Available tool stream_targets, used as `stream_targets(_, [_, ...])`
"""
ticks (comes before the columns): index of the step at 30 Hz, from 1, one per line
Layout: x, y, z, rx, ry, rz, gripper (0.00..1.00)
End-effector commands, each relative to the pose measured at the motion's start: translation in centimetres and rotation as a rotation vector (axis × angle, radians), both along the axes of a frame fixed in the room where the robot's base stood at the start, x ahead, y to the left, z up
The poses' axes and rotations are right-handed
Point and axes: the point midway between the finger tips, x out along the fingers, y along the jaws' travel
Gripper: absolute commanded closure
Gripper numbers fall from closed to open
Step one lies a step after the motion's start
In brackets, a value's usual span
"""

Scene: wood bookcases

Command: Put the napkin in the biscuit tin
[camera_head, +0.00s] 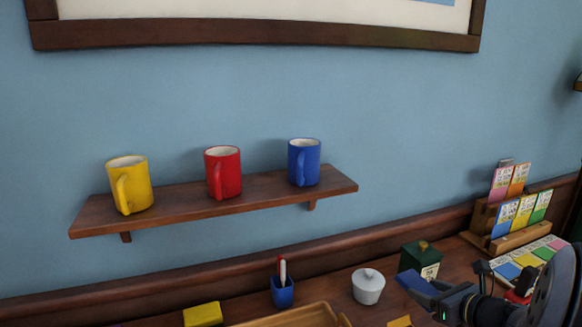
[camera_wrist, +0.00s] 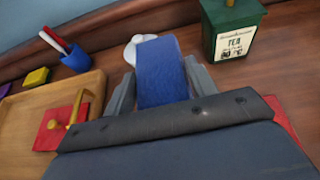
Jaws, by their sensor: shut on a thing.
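My gripper (camera_wrist: 161,82) is shut on a blue, flat-looking piece, the napkin (camera_wrist: 160,65), which sticks out past the fingers in the wrist view. In the head view the napkin (camera_head: 417,284) shows at the lower right, in front of my gripper. A red piece with a gold handle (camera_wrist: 52,126) lies on the wooden tray at the left of the wrist view; it looks like a lid. Another red part (camera_wrist: 286,122) shows at the right, mostly hidden behind my gripper. I cannot tell whether it is the biscuit tin.
A blue pen cup (camera_head: 282,292), yellow block (camera_head: 203,314) and wooden tray (camera_head: 290,317) are further left. A card rack (camera_head: 505,222) stands right. Mugs stand on a wall shelf (camera_head: 262,194).

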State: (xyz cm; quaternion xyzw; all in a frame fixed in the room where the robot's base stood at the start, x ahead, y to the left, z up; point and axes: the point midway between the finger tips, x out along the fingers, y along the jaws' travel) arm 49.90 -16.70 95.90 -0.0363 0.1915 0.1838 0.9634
Motion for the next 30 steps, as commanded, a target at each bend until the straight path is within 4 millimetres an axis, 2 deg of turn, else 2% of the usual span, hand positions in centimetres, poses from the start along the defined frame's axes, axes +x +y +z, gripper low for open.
stream_targets(1, [0.8,1.4,0.6,0.001,0.002,0.005,0.68])
stream_targets(9, [3.8,7.3,0.8,0.002,0.004,-0.028,0.68])
stream_targets(18, [4.7,13.1,-0.3,0.001,0.006,-0.06,0.68])
stream_targets(24, [4.5,15.5,-1.0,0.0,0.004,-0.071,0.68])
stream_targets(30, [4.3,16.6,-1.5,0.0,0.002,-0.076,0.68])
